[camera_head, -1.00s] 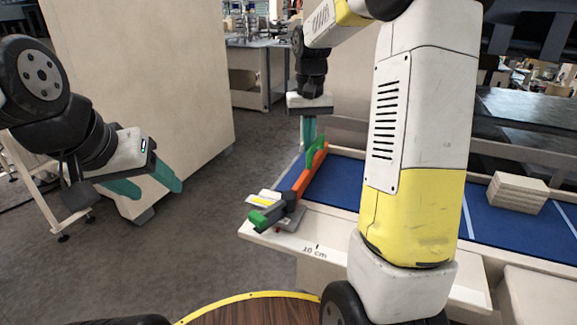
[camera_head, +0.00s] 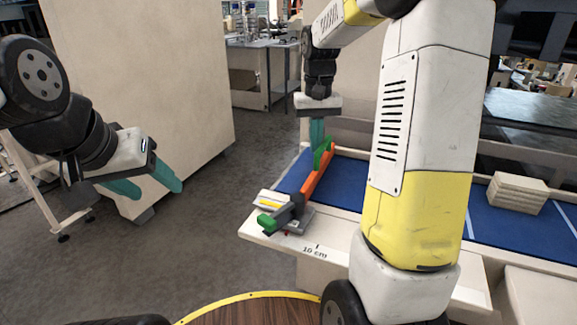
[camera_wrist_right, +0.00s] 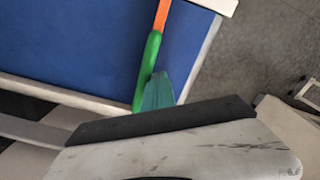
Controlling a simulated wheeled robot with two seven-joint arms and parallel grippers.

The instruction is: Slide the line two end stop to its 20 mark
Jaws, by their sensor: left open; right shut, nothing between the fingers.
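The end stop is an orange bar (camera_head: 314,182) lying across the blue belt, with a green far end (camera_head: 323,155) and a green near tab (camera_head: 266,222). Its dark clamp sits on a grey plate at the cream front rail (camera_head: 345,262). My right gripper (camera_head: 317,132) is shut and empty, pointing down just left of the green far end. In the right wrist view its teal fingers (camera_wrist_right: 158,92) lie close beside the green end (camera_wrist_right: 148,65); contact is hard to confirm. My left gripper (camera_head: 155,182) is open and empty, far left of the rail.
A "10 cm" mark (camera_head: 315,251) is on the rail, right of the clamp. My right arm hides part of the belt (camera_head: 350,178). A stack of pale boards (camera_head: 516,193) lies on the belt at right.

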